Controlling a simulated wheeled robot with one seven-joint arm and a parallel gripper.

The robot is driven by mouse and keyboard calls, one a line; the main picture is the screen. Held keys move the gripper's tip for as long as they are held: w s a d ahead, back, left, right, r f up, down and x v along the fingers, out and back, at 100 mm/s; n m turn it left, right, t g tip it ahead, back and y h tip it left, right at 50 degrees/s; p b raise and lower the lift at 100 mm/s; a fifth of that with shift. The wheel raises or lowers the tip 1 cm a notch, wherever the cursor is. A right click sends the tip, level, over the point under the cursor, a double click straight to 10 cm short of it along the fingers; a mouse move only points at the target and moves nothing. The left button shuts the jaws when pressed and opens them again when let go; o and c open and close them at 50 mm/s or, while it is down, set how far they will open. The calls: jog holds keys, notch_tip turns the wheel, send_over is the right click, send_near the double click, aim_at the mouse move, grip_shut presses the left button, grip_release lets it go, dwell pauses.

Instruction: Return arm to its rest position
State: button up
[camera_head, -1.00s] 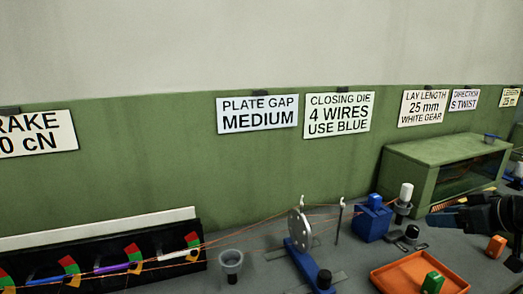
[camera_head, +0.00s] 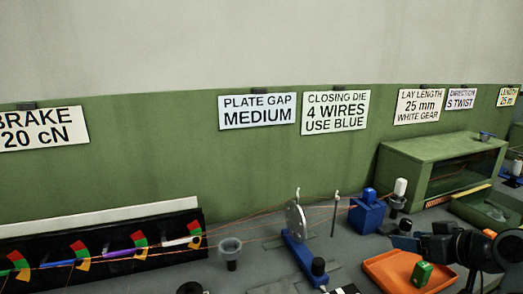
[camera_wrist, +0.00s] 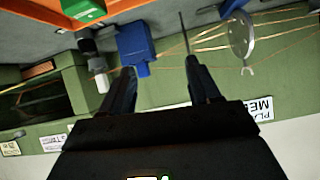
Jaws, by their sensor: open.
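My gripper (camera_wrist: 161,68) is open in the wrist view, its two dark fingers apart with nothing between them. The blue unit also shows in the wrist view (camera_wrist: 134,45), beyond the fingers. A green block (camera_head: 421,273) lies in the tray.
A disc on a blue stand (camera_head: 297,222) has thin orange wires running to it. A green cabinet (camera_head: 430,160) stands behind my arm. Signs hang along the wall.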

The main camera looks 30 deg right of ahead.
jog(key=shift+m, duration=0.6)
jog(key=a+f, duration=0.2)
jog(key=a, duration=0.2)
jog(key=a+f, duration=0.2)
jog(key=a, duration=0.2)
jog(key=a+f, duration=0.3)
jog(key=a, duration=0.1)
jog(key=shift+w+a, duration=0.1)
jog(key=shift+w, duration=0.2)
jog(key=shift+t+h, duration=0.3)
jog(key=s+a+f, duration=0.1)
jog(key=a, duration=0.2)
jog(key=s+a+f, duration=0.1)
jog(key=s+a, duration=0.1)
jog(key=a, duration=0.1)
jog(key=s+a, duration=0.1)
jog(key=a, duration=0.1)
jog(key=shift+s+a+f, duration=0.15)
jog(key=shift+a+f, duration=0.25)
jog(key=s+a+r+n+t+y, duration=0.1)
jog(key=s+a+r, duration=0.3)
jog(key=s, duration=0.5)
jog(key=s+a+r+n+t+y, duration=0.1)
jog(key=s+a+r+n, duration=0.3)
jog(key=s+a, duration=0.5)
jog(key=shift+s+t+y, duration=0.4)
jog(key=shift+s+y, duration=0.2)
jog(key=shift+y, duration=0.1)
jog(key=shift+o, duration=0.3)
